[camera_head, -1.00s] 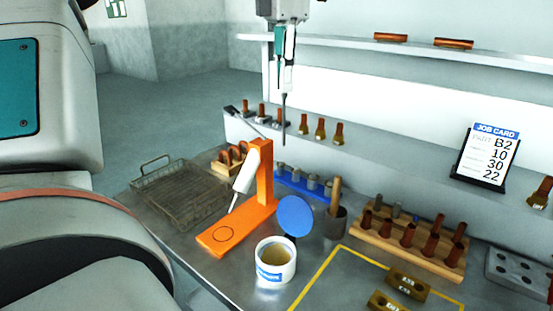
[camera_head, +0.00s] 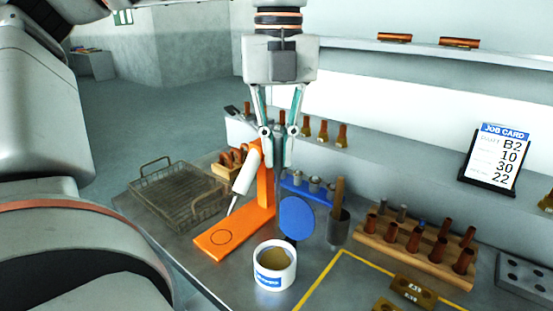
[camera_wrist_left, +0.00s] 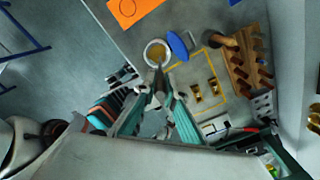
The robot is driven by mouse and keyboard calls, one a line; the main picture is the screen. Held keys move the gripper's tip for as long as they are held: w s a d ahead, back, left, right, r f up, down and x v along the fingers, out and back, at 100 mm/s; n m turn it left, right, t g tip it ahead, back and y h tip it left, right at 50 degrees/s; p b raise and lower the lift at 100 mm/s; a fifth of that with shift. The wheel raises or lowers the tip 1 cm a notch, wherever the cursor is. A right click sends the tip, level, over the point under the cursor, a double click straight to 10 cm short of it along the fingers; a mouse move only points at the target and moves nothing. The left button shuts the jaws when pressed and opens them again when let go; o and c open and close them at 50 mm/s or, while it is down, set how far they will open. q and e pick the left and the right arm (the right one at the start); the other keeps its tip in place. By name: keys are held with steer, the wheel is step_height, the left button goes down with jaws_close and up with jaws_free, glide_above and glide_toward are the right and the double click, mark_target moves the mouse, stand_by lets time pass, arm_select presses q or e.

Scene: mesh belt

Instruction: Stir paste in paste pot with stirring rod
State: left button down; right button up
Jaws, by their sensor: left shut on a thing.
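The paste pot (camera_head: 274,279) is a white cup with a blue label and tan paste (camera_head: 274,258) inside. It stands on the bench and shows from above in the wrist view (camera_wrist_left: 148,61). My left gripper (camera_head: 277,160) points down above and behind the pot. It is shut on a thin grey thing, apparently the stirring rod (camera_wrist_left: 160,74), seen nearly end-on in the wrist view. The rod's lower end is hard to make out in the head view, so I cannot tell whether it touches the paste. My right gripper is not in view.
An orange stand (camera_head: 235,236) with a white nozzle is left of the pot. A blue disc (camera_head: 297,218) stands just behind it. A dark cup (camera_head: 338,228) with a wooden handle and a wooden rack (camera_head: 400,251) are to the right. A wire basket (camera_head: 178,192) is at left.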

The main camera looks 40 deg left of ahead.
mark_target(278, 185)
arm_select(q)
steer(key=shift+s+d+f+n, duration=0.35)
steer(key=shift+s+f+n, duration=0.05)
steer(key=shift+s+n, duration=0.3)
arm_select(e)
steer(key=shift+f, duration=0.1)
arm_select(q)
step_height(278, 185, down, 7)
steer(key=b, duration=0.5)
steer(key=shift+r, duration=0.2)
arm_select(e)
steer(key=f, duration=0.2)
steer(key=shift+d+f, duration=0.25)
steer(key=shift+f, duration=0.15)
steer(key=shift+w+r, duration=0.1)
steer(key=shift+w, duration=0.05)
arm_select(q)
steer(key=shift+a, duration=0.15)
